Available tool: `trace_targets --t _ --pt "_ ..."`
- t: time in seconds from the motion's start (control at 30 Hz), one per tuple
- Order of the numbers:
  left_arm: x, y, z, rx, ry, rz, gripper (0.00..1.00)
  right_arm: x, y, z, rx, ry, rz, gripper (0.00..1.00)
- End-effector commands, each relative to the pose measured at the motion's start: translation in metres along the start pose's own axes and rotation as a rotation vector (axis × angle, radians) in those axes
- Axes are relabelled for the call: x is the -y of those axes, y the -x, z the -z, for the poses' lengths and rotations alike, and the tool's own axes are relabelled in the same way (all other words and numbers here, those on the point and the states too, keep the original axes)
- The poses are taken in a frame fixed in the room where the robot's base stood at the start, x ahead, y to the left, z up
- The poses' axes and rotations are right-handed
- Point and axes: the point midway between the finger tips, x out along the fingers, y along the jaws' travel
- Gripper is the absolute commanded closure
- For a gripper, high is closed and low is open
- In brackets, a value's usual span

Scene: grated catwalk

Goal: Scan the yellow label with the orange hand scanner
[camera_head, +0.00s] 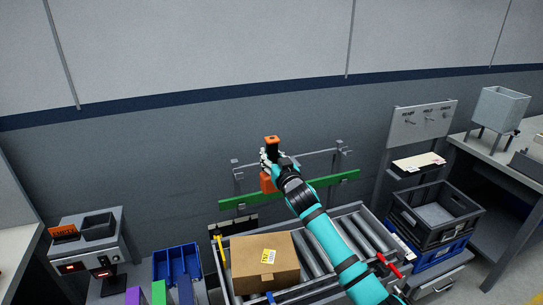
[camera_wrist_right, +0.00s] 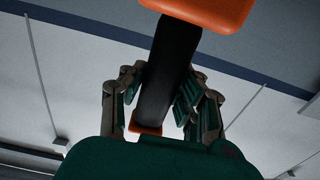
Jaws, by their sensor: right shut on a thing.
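The orange hand scanner (camera_head: 267,182) is held by my right gripper (camera_head: 271,158) above the far end of the roller conveyor. In the right wrist view, the gripper (camera_wrist_right: 162,105) is shut around the scanner's dark handle (camera_wrist_right: 168,65), with an orange part above and a small orange end below. The yellow label (camera_head: 268,256) is on a cardboard box (camera_head: 250,268) on the conveyor, below and nearer than the scanner, which is apart from it. My left gripper is not in view.
A green rail (camera_head: 235,201) and a grey frame stand behind the conveyor rollers (camera_head: 365,233). Stacked crates (camera_head: 410,215) are at the right. A blue bin (camera_head: 177,262) and a device with a dark tray (camera_head: 98,228) are at the left.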

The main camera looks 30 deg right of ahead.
Motion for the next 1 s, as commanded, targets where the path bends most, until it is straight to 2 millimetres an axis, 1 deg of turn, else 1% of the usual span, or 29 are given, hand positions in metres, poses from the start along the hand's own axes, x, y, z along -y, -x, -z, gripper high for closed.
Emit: trace_targets --t 0.03,0.2,0.5,0.57,0.77,0.87,1.0 --pt "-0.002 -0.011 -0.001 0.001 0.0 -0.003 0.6 0.0 0.0 -0.012 -0.001 0.001 0.001 1.0" --pt "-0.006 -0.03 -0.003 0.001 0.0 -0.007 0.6 0.0 0.0 -0.033 -0.002 0.001 0.001 1.0" --pt "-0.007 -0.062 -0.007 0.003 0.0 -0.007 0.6 0.001 0.0 -0.069 -0.002 0.001 0.001 1.0" --pt "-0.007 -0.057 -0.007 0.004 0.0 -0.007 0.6 0.001 0.0 -0.062 -0.004 0.001 0.001 1.0" --pt "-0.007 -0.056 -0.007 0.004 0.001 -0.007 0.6 0.001 0.0 -0.062 -0.002 0.001 0.001 1.0" --pt "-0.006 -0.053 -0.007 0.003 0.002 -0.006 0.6 0.001 0.0 -0.059 -0.003 0.001 0.001 1.0" --pt "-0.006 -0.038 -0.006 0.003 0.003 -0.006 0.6 0.001 0.0 -0.042 -0.003 0.0 0.001 1.0"
